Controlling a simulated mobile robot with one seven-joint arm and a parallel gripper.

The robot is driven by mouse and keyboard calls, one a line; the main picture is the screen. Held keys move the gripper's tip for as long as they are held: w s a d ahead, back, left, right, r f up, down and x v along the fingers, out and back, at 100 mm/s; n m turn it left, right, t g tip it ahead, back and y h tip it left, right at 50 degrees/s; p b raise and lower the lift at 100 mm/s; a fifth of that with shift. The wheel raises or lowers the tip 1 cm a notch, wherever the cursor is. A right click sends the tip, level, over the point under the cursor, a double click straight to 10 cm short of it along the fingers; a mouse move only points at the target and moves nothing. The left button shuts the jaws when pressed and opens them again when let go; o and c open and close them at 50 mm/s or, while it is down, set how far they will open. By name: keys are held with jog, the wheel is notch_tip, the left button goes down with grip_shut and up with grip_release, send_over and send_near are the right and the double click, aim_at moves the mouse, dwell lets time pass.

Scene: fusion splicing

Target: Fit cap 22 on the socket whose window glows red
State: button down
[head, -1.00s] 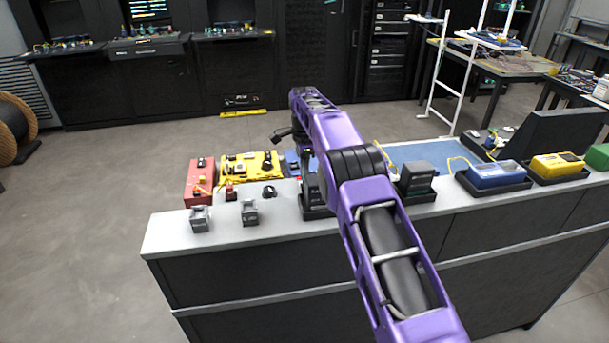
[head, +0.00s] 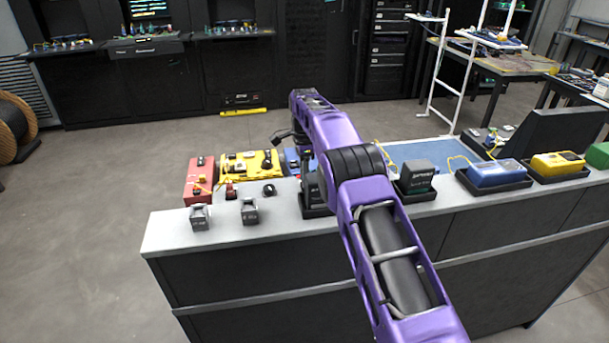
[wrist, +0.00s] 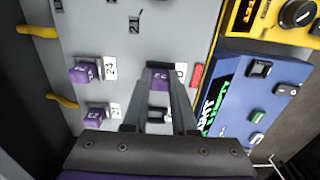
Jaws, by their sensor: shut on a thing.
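In the wrist view my gripper (wrist: 160,72) is shut on a purple cap (wrist: 159,84) with a pale label; its number is not readable. The fingers reach to the grey panel (wrist: 125,50), and the cap is at or just over the panel beside a glowing red window (wrist: 196,75). A white label right of the cap is partly covered by a finger. I cannot tell whether the cap is seated on a socket. In the head view my gripper is not clearly seen behind my purple arm.
Two other purple caps, one by label 24 (wrist: 84,72) and one below it (wrist: 95,116), stand out from the panel on the left. Yellow cables (wrist: 62,101) leave the left edge. A blue unit (wrist: 250,95) with switches is close on the right.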

jog(key=shift+f, duration=0.1)
jog(key=c, duration=0.6)
grip_release()
jog(key=shift+c, duration=0.2)
